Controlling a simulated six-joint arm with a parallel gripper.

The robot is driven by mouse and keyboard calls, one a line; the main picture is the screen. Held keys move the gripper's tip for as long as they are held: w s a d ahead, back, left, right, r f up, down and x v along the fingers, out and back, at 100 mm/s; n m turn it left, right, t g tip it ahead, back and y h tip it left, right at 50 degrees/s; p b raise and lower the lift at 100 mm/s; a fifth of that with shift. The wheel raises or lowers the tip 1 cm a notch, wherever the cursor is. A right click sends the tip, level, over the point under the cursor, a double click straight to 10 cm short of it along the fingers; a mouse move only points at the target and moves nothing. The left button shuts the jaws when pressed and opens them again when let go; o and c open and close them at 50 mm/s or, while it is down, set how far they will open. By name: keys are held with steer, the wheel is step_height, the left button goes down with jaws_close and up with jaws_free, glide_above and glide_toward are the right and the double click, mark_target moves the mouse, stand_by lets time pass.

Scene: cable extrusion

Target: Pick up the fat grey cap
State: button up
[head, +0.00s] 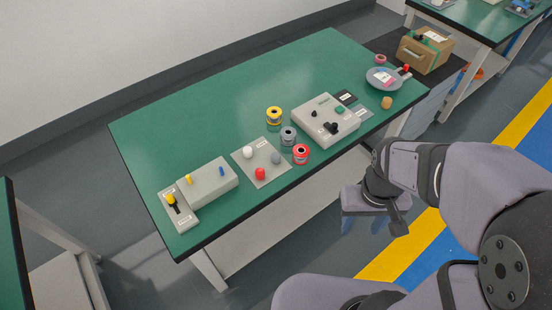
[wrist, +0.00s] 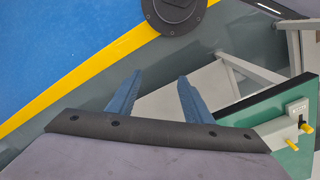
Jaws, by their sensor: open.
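A round grey cap (head: 275,158) sits on a light grey plate (head: 272,177) on the green table, beside a white cap (head: 248,152) and a red cap (head: 260,174). My gripper (head: 362,223) is off the table's front edge, to the right of the plate and well apart from the caps. In the wrist view my gripper (wrist: 160,76) shows two blue fingers spread apart with nothing between them. The grey cap is not visible in the wrist view.
Yellow, grey and red spools (head: 301,152) stand right of the plate, near a control box (head: 325,121). A box with yellow and blue parts (head: 212,180) stands left. The table's back (head: 230,90) is clear. A cardboard box (head: 424,50) stands far right.

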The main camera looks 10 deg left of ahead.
steer(key=w+a+f+n+h+b, duration=0.4)
steer(key=w+f+n+b, duration=0.35)
steer(key=n, duration=0.35)
steer(key=n+t+h+b, duration=0.3)
steer(key=n+t+b, duration=0.95)
steer(key=n, duration=0.45)
glide_toward(275, 156)
steer(key=shift+s+r+g, duration=0.4)
steer(key=shift+s+g, duration=0.05)
steer(key=shift+s, duration=0.15)
steer(key=shift+a+r+n+y, duration=0.2)
steer(key=shift+a+n+y, duration=0.1)
steer(key=shift+x, duration=6.05)
steer(key=shift+r, duration=0.15)
steer(key=c, duration=1.1)
